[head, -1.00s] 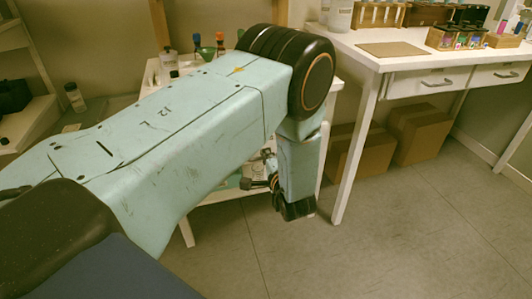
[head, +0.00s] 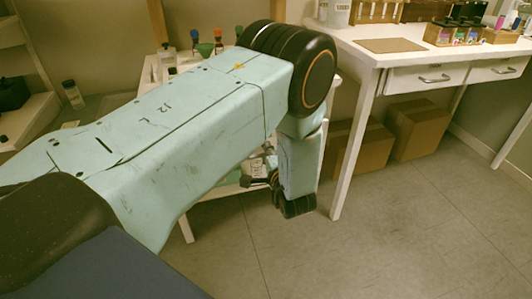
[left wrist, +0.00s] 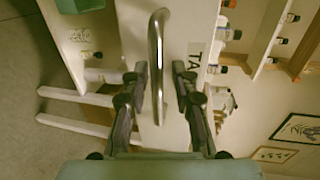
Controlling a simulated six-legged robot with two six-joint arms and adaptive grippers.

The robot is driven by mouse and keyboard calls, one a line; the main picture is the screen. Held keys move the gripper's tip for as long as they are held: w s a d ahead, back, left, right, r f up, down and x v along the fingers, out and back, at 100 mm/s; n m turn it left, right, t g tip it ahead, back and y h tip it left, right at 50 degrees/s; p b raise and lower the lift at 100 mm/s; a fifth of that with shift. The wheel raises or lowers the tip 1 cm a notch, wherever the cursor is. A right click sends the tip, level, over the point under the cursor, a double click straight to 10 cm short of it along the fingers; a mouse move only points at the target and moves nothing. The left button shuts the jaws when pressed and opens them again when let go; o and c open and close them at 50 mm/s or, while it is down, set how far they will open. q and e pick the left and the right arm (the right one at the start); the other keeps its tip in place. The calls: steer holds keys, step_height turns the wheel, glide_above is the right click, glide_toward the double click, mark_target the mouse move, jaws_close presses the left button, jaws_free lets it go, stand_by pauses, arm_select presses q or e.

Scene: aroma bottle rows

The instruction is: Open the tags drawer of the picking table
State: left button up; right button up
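In the left wrist view, a white drawer front (left wrist: 185,30) fills the middle, with a curved metal bar handle (left wrist: 157,50). Dark letters reading "TA" (left wrist: 194,58) show beside the handle, the rest of the label hidden by a finger. My left gripper (left wrist: 160,74) is open, with one dark finger on each side of the handle and a gap visible on both sides. In the head view, my left arm covers most of the small white table (head: 215,193), and the fingers are largely hidden behind it. My right gripper is in neither view.
Small bottles (head: 194,37) stand on the small table. A white desk (head: 350,45) with two handled drawers (head: 428,77) stands to the right, cardboard boxes (head: 360,148) beneath it. The floor (head: 400,240) in front is clear.

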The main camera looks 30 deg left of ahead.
arm_select(q)
steer(key=shift+f, duration=0.1)
steer(key=v, duration=0.7)
steer(key=shift+s+d, duration=0.15)
steer(key=shift+d, duration=0.05)
stand_by(0.6)
